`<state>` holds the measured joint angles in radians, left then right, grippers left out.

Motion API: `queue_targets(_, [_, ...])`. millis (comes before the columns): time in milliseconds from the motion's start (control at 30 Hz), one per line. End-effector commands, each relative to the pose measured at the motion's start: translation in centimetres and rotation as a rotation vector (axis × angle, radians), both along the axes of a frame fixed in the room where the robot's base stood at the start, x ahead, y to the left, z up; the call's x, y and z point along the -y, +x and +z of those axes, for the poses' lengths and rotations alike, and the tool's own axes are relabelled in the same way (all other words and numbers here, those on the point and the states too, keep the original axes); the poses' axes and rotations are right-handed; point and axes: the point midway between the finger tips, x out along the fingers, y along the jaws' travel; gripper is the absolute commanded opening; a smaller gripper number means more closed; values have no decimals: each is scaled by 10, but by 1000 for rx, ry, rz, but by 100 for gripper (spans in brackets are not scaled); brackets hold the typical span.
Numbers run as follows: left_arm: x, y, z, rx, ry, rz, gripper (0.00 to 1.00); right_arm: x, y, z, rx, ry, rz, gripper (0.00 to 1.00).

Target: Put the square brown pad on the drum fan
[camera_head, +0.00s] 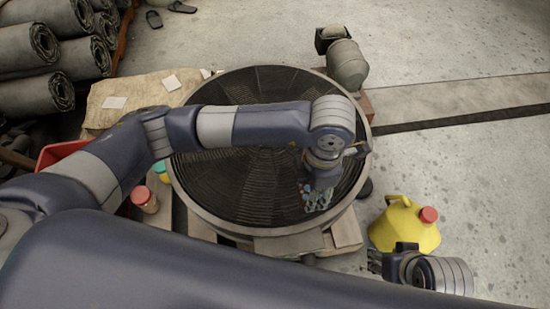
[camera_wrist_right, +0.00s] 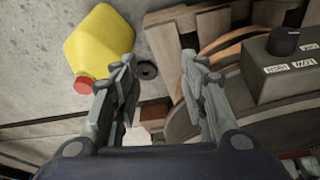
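The drum fan (camera_head: 240,190) lies with its round dark grille facing up, in the middle of the head view. Part of its rim and a grey control box (camera_wrist_right: 285,72) show in the right wrist view. My left gripper (camera_head: 319,184) points down over the right part of the grille. A small mottled blue-grey and white patch (camera_head: 317,201) shows by its tip; I cannot tell what it is. The left fingers are too unclear to read. My right gripper (camera_wrist_right: 158,95) is open and empty beside the fan. I cannot make out a square brown pad for certain.
A yellow jug (camera_head: 405,228) with a red cap stands right of the fan, close to my right gripper. A tan sack (camera_head: 140,90) bearing pale sheets, a red container (camera_head: 60,152) and dark sheet rolls (camera_head: 40,60) are at the left. The floor at far right is clear.

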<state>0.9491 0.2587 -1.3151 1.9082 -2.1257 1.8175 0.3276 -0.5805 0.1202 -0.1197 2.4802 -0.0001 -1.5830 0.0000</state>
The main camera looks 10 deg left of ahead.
Motion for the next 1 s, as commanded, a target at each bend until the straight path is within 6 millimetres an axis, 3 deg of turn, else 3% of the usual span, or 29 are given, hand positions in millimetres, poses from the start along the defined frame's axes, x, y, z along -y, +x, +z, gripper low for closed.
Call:
queue_targets(200, [-50, 37, -8, 0, 3, 8, 24, -5, 17, -1, 71, 14, 6, 40])
queue_targets(400, [-83, 61, -11, 0, 1, 3, 24, -11, 38, 5, 163, 33, 14, 40])
queue_targets(667, [-101, 75, -12, 0, 1, 2, 24, -15, 51, 10, 222, 45, 18, 40])
queue_targets(1000, [-102, 76, -47, -1, -1, -2, 24, -30, 94, 32, 434, 91, 34, 40])
